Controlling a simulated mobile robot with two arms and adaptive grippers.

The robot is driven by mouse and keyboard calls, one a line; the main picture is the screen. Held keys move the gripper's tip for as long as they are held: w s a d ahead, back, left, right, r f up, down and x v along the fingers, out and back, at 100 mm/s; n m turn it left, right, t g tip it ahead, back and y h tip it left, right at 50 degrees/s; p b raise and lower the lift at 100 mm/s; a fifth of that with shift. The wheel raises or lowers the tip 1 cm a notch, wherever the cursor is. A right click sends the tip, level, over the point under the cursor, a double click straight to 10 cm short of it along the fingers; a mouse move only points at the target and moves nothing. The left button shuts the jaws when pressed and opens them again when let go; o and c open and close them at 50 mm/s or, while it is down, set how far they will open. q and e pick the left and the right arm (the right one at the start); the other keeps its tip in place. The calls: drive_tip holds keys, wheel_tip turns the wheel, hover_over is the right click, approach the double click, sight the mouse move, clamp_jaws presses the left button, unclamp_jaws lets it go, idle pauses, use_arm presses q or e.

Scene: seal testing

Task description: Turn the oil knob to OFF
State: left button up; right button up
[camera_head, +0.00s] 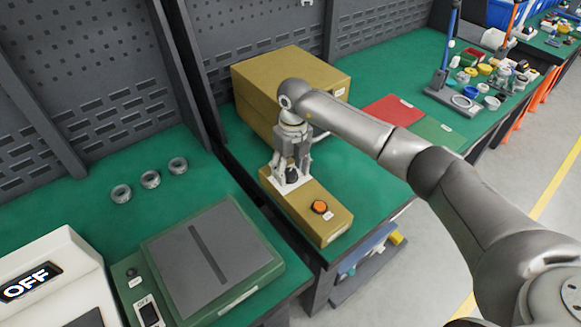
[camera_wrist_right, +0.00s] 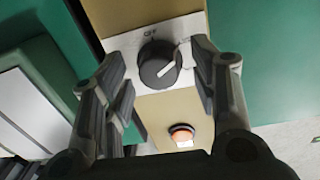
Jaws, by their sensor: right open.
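The black round oil knob (camera_wrist_right: 158,66) sits on a white plate with an "OFF" mark at its top edge in the right wrist view. Its white pointer line slants toward the upper right, turned away from the OFF mark. My right gripper (camera_wrist_right: 162,75) is open, with one finger on each side of the knob and gaps visible. In the head view my right gripper (camera_head: 292,160) points down over the knob (camera_head: 292,175) on the long yellow control box (camera_head: 300,208). My left gripper is in neither view.
An orange button (camera_head: 319,207) is on the same box, toward its near end. A larger yellow box (camera_head: 290,80) stands behind. A green-framed grey plate device (camera_head: 210,258) is at the left, with several metal rings nearby. Red and green mats lie at the right.

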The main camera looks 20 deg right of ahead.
drive_tip(key=c, duration=1)
drive_tip(key=shift+f+n+b, duration=0.15)
drive_tip(key=shift+n+b, duration=1.35)
drive_tip(key=shift+b, duration=0.05)
drive_tip(key=n+b, duration=0.2)
drive_tip(key=shift+w+n, duration=0.1)
drive_tip(key=shift+n, duration=0.2)
drive_tip(key=n+b, duration=0.2)
drive_tip(key=n, duration=0.1)
drive_tip(key=shift+b, duration=0.3)
drive_tip(key=shift+r+n+b, duration=0.2)
drive_tip(key=shift+n+b, duration=0.55)
drive_tip(key=shift+n, duration=0.95)
drive_tip(key=o, duration=1)
